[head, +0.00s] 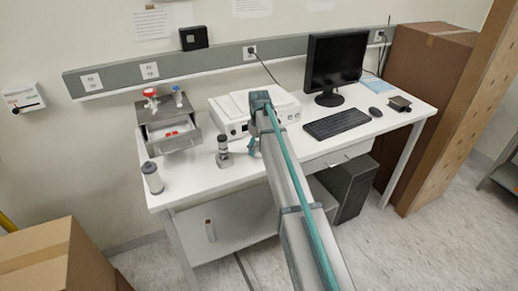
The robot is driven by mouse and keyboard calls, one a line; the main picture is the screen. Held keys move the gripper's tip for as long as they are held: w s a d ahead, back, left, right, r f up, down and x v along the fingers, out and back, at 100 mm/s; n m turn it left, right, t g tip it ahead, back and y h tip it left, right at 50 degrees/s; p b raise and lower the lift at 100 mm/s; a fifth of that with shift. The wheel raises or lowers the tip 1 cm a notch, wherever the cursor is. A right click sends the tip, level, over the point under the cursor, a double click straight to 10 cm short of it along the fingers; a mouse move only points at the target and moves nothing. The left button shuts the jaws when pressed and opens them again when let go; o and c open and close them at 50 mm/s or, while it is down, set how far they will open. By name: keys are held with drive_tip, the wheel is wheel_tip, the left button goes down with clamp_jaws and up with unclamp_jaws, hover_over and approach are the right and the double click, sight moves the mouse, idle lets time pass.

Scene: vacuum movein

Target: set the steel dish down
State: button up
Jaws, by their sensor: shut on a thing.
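My arm reaches from the bottom of the head view over the white bench. My gripper (252,146) shows only as a small teal part beside the arm, low over the bench and in front of the white instrument. The rest of it is hidden behind my arm link. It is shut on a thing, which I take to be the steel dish. The dish itself cannot be made out, and neither can any gap between it and the bench. A small grey metal fitting (222,155) stands on the bench just left of my gripper.
The white instrument (228,118) stands behind my gripper. Monitor (334,65), keyboard (337,123) and mouse (374,112) are right. The bench's front left (200,185) is clear.

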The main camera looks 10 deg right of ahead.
drive_tip(key=shift+f, duration=0.65)
drive_tip(key=shift+f, duration=0.2)
drive_tip(key=o, duration=1)
drive_tip(key=shift+o, duration=0.2)
drive_tip(key=shift+r, duration=0.1)
wheel_tip(320, 180, up, 12)
drive_tip(key=b, duration=0.3)
drive_tip(key=shift+s, duration=0.15)
